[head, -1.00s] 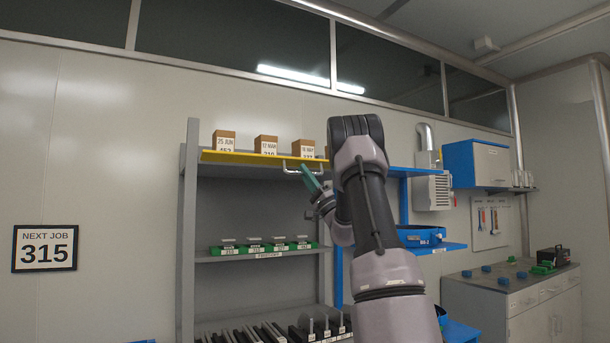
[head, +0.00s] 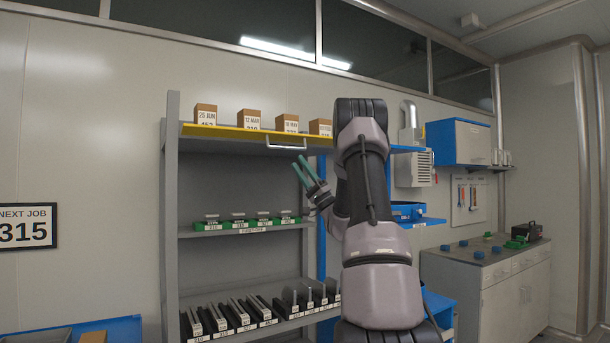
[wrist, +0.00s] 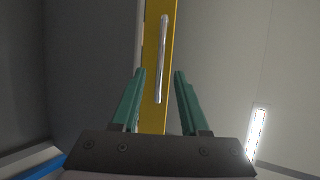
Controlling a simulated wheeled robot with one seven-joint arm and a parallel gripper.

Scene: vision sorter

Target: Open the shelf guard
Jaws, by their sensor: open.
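The shelf guard (head: 231,132) is a yellow bar along the front of the top shelf, with a pale metal handle (head: 287,143) near its right part. The bar lies in front of several labelled brown boxes and hides their lower parts. In the wrist view the guard (wrist: 151,112) runs up the picture, and its handle (wrist: 162,60) lies ahead of the fingertips. My gripper (head: 305,171) has green fingers. It is open and empty, a little below and to the right of the handle, apart from it. The wrist view shows my gripper (wrist: 158,72) with the guard between its fingers in the picture.
Brown boxes (head: 206,115) stand on the top shelf. Green trays (head: 245,223) sit on the middle shelf and dark racks (head: 250,312) on the bottom one. A blue-framed shelf with a blue bin (head: 407,211) stands right of my arm. A workbench (head: 500,280) is at the right.

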